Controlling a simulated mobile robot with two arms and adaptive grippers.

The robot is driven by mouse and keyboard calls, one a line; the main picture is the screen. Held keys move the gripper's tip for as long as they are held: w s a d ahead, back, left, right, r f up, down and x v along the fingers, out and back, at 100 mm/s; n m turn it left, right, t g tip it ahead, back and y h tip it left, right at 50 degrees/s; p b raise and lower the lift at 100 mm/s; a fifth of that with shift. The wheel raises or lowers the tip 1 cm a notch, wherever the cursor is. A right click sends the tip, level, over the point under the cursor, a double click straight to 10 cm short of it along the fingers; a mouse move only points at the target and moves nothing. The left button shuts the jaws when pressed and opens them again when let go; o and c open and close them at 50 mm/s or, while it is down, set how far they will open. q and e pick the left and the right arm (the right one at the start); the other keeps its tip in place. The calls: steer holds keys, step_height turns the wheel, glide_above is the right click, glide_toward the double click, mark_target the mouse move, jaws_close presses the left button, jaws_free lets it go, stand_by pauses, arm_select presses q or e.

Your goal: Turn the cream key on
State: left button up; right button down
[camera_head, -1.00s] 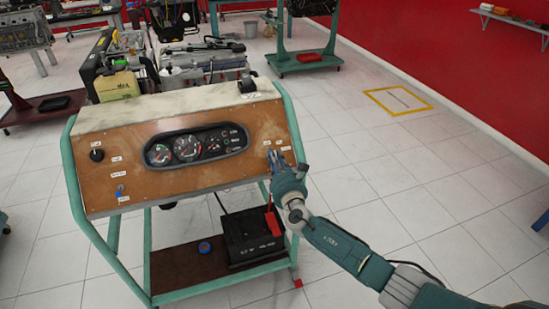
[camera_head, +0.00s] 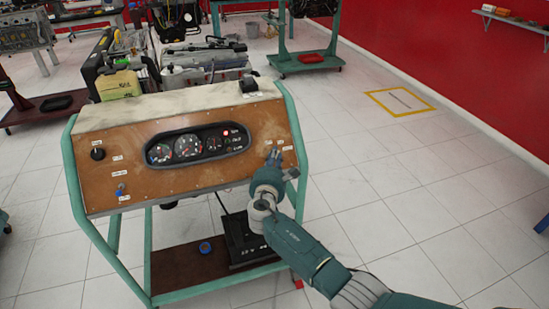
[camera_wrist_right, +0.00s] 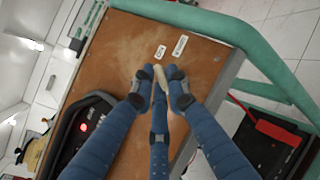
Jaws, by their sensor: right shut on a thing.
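The cream key (camera_wrist_right: 159,76) is between the fingertips of my right gripper (camera_wrist_right: 160,82) at the right side of the brown instrument panel (camera_wrist_right: 135,55). Only its pale end shows in the right wrist view. The right gripper also shows in the head view (camera_head: 273,157), shut on the key, and it hides the key there. The gauge cluster (camera_head: 197,146) lies in the middle of the panel, with a red light lit near its right end. My left gripper is in neither view.
A black knob (camera_head: 97,154) and a blue toggle (camera_head: 120,189) sit on the panel's left side. The green tube frame (camera_head: 74,190) surrounds the panel. A black battery (camera_head: 240,240) stands on the lower shelf. The floor to the right is clear.

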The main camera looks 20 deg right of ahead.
stand_by(0.4)
steer(key=c, duration=1.7)
jaws_free()
steer(key=shift+s, duration=0.1)
steer(key=v, duration=1.2)
